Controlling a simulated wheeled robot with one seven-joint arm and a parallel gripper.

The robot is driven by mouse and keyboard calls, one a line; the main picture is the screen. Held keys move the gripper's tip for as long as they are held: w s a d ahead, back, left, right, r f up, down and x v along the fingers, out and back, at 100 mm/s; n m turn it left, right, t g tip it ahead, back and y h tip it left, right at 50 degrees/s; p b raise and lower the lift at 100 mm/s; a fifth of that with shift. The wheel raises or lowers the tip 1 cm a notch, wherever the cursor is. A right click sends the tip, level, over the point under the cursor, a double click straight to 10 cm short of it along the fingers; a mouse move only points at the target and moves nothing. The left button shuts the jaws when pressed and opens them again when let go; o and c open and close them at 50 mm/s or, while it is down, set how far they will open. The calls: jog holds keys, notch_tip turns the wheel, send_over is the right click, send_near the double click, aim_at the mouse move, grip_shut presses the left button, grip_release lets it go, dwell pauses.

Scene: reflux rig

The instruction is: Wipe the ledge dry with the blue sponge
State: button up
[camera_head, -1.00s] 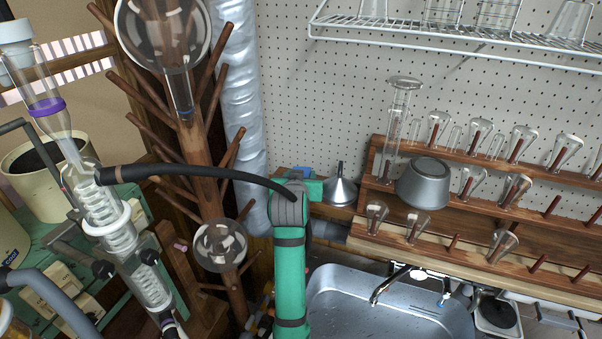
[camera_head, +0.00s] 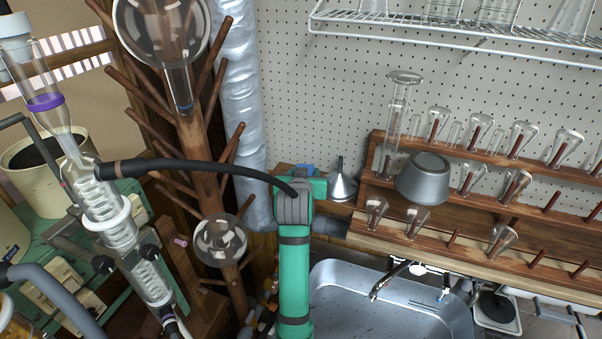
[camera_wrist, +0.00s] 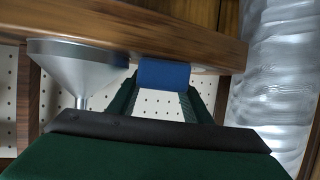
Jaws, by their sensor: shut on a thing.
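The blue sponge (camera_wrist: 164,74) is held between the fingertips of my gripper (camera_wrist: 162,88), and its far side lies against the wooden ledge (camera_wrist: 105,28) in the wrist view. In the head view only a small blue bit of the sponge (camera_head: 305,169) shows behind my green gripper (camera_head: 312,185). The ledge (camera_head: 290,180) runs behind the gripper, left of the wooden rack. Most of the ledge top is hidden there, and I cannot tell whether it is wet.
A metal funnel (camera_head: 342,187) stands just right of my gripper; it also shows close to the left finger in the wrist view (camera_wrist: 78,65). A foil-wrapped duct (camera_head: 243,110) rises at the left. A wooden glassware rack (camera_head: 480,210) and a sink (camera_head: 350,285) lie to the right.

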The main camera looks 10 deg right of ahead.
jog(key=shift+s+d, duration=0.55)
jog(key=shift+d, duration=0.25)
jog(key=shift+w+a, duration=0.1)
jog(key=shift+w+a, duration=0.55)
jog(key=shift+a, duration=0.3)
jog(key=shift+w+a, duration=0.55)
jog(key=shift+a, duration=0.3)
dwell(0.5)
jog(key=shift+d, duration=0.15)
